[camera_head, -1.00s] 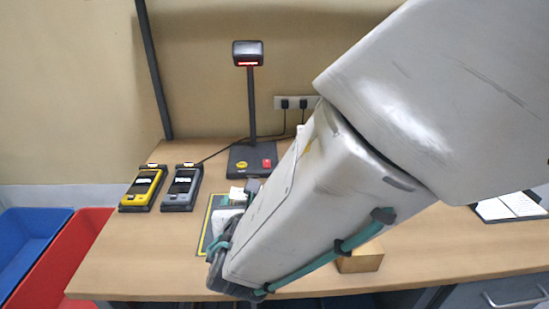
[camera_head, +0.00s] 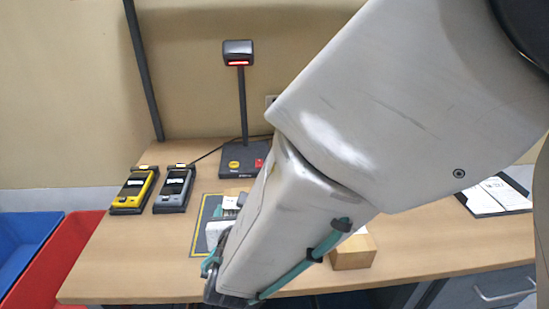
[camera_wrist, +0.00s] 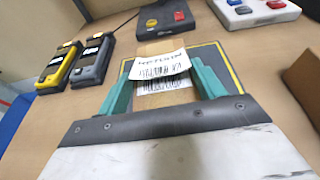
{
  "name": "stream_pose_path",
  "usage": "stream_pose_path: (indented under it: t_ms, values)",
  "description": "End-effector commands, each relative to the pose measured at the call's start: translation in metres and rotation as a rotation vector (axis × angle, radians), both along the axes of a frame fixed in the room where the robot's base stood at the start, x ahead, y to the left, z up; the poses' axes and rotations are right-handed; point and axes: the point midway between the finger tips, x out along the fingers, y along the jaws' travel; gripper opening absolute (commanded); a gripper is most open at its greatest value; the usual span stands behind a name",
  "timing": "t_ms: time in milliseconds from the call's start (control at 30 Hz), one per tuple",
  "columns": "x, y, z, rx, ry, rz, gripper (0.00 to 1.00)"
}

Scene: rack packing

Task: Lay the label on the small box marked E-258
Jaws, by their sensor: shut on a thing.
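In the wrist view my gripper (camera_wrist: 163,80), with teal fingers, is shut on a white printed label (camera_wrist: 160,64). A brown surface, apparently a small box (camera_wrist: 150,101), lies beneath and between the fingers, with a barcode patch (camera_wrist: 165,83) below the held label. I cannot tell whether label and box touch, and I cannot read E-258. In the head view the label (camera_head: 230,202) shows as a small white patch above the dark mat with a yellow border (camera_head: 198,233); my arm hides most of this area. Another brown box (camera_head: 353,253) stands right of my arm.
A yellow handheld device (camera_head: 134,190) and a grey one (camera_head: 174,189) lie at the left of the desk. A scanner stand (camera_head: 241,105) rises behind the mat. Blue (camera_head: 25,240) and red (camera_head: 62,255) bins are at the left.

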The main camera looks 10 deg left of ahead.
Motion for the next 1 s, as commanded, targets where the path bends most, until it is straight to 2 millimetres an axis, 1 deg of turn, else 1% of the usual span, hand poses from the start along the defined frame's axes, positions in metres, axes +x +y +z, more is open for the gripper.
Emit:
stream_pose_path:
  t_ms: [600, 867, 900, 967, 1000]
  values:
    - [-0.027, -0.007, 0.000, -0.001, 0.000, 0.000, 0.62]
    - [-0.028, -0.008, 0.000, 0.000, 0.000, 0.000, 0.62]
    - [-0.028, -0.008, 0.000, 0.000, 0.000, 0.000, 0.76]
    - [-0.028, -0.008, 0.000, 0.000, 0.000, 0.000, 0.93]
    - [-0.028, -0.008, 0.000, 0.000, 0.000, 0.000, 0.93]
